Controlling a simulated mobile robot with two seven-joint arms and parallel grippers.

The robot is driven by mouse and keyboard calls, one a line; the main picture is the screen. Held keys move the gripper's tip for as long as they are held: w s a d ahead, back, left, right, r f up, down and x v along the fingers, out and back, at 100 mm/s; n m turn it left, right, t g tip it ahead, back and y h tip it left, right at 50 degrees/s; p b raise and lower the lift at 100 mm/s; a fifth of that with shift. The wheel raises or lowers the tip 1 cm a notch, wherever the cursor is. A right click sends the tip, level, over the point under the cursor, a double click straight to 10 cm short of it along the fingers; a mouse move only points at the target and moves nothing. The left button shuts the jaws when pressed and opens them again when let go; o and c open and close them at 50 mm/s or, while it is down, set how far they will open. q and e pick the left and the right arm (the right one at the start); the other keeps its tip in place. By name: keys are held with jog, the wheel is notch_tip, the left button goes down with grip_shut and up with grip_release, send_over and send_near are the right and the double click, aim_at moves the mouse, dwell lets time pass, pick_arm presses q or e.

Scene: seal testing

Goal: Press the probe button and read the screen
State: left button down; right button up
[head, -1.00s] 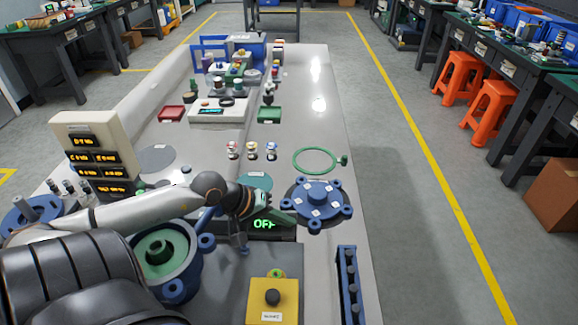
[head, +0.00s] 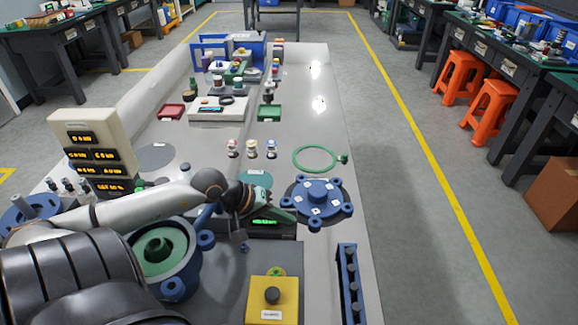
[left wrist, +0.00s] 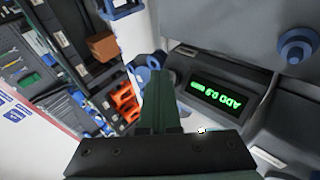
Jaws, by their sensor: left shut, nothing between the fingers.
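A dark box with a green-lit screen (head: 264,222) stands at mid table, partly behind my left arm. In the left wrist view the screen (left wrist: 217,92) is lit with slanted green characters that look like "ADD 0.9" plus more I cannot read. My left gripper (head: 291,217) is shut and empty, its green fingers across the box's right end. In the left wrist view the shut fingers (left wrist: 157,82) are beside a small round grey knob (left wrist: 170,76), possibly the probe button; contact is unclear. My right gripper is not in view.
A blue lobed cover (head: 318,201) lies just right of the fingertips. A blue housing with a green inside (head: 163,250) and a yellow box with a black button (head: 272,296) stand nearer. A cream panel with orange displays (head: 72,125) stands left. A blue rack (head: 349,290) is at front right.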

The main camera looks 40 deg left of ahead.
pick_arm(q)
jog(key=shift+s+d+r+p, duration=0.25)
jog(key=shift+r+p, duration=0.25)
jog(key=shift+p, duration=0.15)
jog(key=shift+s+d, duration=0.1)
jog(key=shift+r, duration=0.1)
jog(key=s+d+r+p, duration=0.1)
jog(key=p, duration=0.1)
jog(key=s+d+r+p, duration=0.1)
jog(key=r+p, duration=0.1)
jog(key=shift+s+d+r+p, duration=0.1)
jog(key=shift+s+r+p, duration=0.2)
jog(key=shift+p, duration=0.1)
